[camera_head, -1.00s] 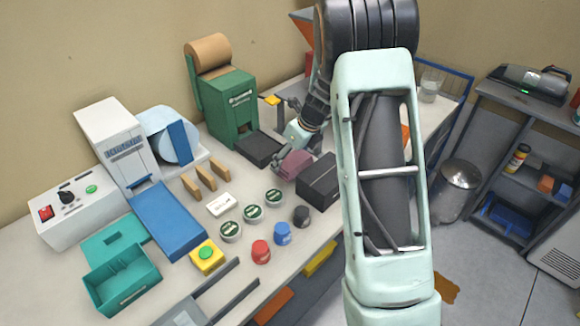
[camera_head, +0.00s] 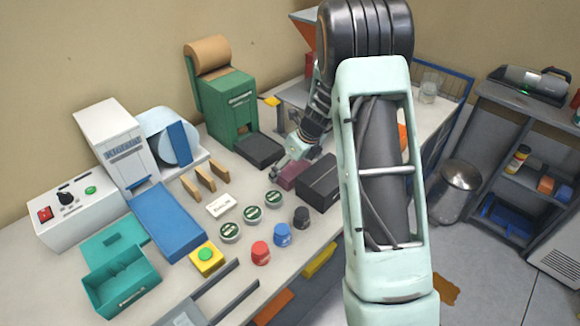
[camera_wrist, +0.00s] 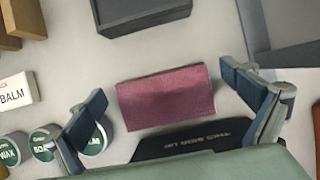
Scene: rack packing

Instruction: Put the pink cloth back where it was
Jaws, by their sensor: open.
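The pink cloth (camera_head: 291,175) lies on the table between a dark tray and a dark box. In the wrist view the cloth (camera_wrist: 166,100) is a flat pink rectangle, slightly tilted in the picture. My gripper (camera_head: 289,165) is low over the cloth in the head view, partly hidden by my arm. In the wrist view its two fingers (camera_wrist: 163,86) are spread wide, one on each side of the cloth, with gaps between them and its edges. Nothing is held.
The dark box (camera_head: 318,182), marked with lettering in the wrist view (camera_wrist: 180,142), is close beside the cloth. The dark tray (camera_head: 260,150) is on the other side. Several tins (camera_head: 252,214), a white balm box (camera_head: 221,205) and wooden blocks (camera_head: 198,183) stand nearby.

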